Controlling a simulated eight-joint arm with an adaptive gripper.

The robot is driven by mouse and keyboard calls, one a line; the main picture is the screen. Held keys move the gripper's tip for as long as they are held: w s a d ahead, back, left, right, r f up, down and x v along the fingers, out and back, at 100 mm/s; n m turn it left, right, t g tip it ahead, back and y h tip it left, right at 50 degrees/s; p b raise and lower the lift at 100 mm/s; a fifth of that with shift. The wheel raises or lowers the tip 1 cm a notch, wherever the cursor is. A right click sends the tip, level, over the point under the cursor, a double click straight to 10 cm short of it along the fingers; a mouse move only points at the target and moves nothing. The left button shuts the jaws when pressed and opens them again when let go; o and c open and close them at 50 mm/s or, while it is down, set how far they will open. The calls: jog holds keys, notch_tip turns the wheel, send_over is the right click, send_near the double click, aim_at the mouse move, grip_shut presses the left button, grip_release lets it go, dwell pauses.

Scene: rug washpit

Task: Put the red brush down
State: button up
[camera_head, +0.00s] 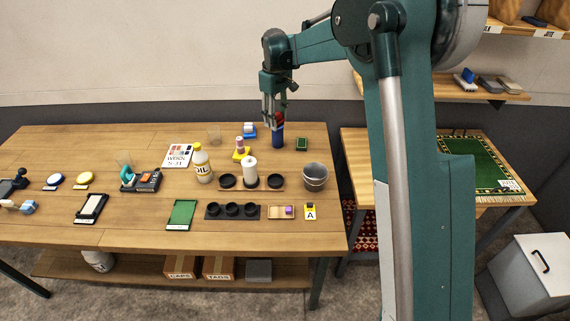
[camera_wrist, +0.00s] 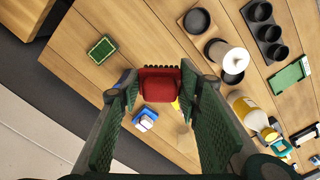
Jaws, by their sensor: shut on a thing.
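My gripper (camera_head: 275,118) is shut on the red brush (camera_head: 280,117) above the back right of the wooden table (camera_head: 320,215). In the wrist view the red brush (camera_wrist: 159,84) sits between the two green-padded fingers of my gripper (camera_wrist: 158,88), with a dark ridged edge at its far side. A dark blue cylinder (camera_head: 277,137) stands on the table directly beneath the brush. I cannot tell whether the brush's lower end is inside it or just above it, as fingers and brush hide that part.
A blue and white block (camera_head: 249,129) stands close on the left, and a small green pad (camera_head: 302,144) on the right. A grey bucket (camera_head: 315,177), a white cylinder (camera_head: 250,170) and an oil bottle (camera_head: 203,163) stand nearer the front. Bare wood lies around the green pad.

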jog(key=d, duration=0.3)
jog(key=shift+w+d, duration=0.15)
jog(key=shift+w, duration=0.25)
send_over(285, 162)
notch_tip(285, 162, down, 10)
jog(key=shift+f, duration=0.5)
jog(key=shift+f, duration=3.15)
jog(key=shift+f, duration=0.1)
jog(key=shift+f+b, duration=0.35)
jog(key=shift+f, duration=1.4)
jog(key=shift+f, duration=0.15)
